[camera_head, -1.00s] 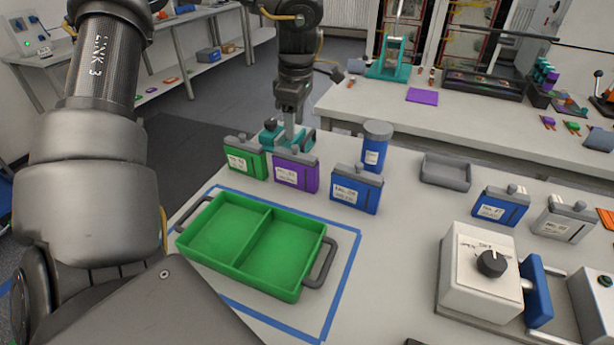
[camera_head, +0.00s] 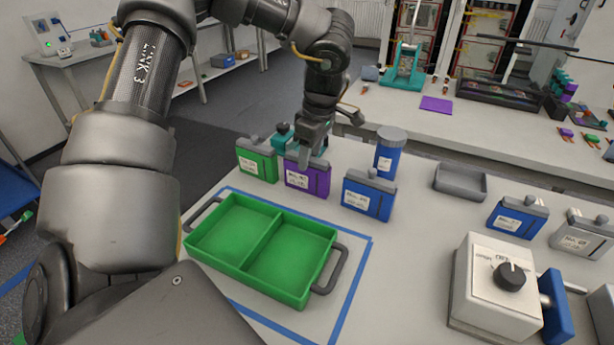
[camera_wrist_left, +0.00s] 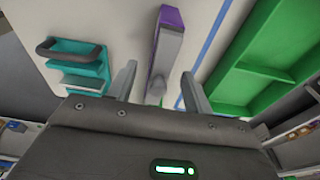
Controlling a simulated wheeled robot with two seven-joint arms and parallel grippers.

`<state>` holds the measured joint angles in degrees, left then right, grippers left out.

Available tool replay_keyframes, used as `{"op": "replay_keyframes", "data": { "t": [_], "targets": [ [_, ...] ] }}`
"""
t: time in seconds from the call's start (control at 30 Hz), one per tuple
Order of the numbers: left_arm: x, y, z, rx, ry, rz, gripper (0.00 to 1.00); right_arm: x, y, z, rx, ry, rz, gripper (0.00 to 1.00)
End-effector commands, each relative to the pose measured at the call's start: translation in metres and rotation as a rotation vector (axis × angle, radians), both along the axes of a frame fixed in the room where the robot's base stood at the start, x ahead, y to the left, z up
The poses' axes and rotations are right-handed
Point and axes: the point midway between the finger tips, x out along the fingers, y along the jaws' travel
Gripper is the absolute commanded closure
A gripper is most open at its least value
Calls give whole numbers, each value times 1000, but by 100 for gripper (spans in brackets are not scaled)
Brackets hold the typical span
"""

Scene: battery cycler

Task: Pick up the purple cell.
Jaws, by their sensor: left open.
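The purple cell (camera_head: 308,178) stands upright on the table behind the green tray, between a green cell (camera_head: 257,160) and a blue cell (camera_head: 368,195). It also shows in the left wrist view (camera_wrist_left: 171,20), seen from above with its grey top. My left gripper (camera_head: 312,150) is at the top of the purple cell. In the left wrist view the open left gripper (camera_wrist_left: 157,85) has one finger on each side of the cell's grey top part, with gaps on both sides. My right gripper is not in view.
The green two-compartment tray (camera_head: 262,250) lies inside blue tape in front of the cells. A teal holder (camera_head: 284,137) stands close behind the purple cell. A blue canister (camera_head: 389,152) and a grey tray (camera_head: 460,183) are to the right. A white knob box (camera_head: 497,285) is at front right.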

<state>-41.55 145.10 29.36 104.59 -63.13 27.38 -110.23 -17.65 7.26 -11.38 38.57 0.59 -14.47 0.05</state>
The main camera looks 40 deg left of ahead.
Motion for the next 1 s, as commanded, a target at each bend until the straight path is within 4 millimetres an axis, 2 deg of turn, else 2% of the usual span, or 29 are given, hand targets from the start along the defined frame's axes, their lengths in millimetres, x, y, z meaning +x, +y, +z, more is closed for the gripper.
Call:
{"op": "replay_keyframes", "data": {
  "t": [0.17, 0.3, 0.6, 1.0],
  "targets": [
    [-4, 6, -25, -3, 6, 2, 49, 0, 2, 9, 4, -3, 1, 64],
    [-4, 8, -41, -2, 3, 2, 49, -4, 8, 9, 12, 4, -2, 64],
    [-3, 9, -46, 0, 1, 1, 49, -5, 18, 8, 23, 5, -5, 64],
    [-3, 9, -46, 0, 1, 1, 100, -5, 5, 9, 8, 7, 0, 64]
  ]
}}
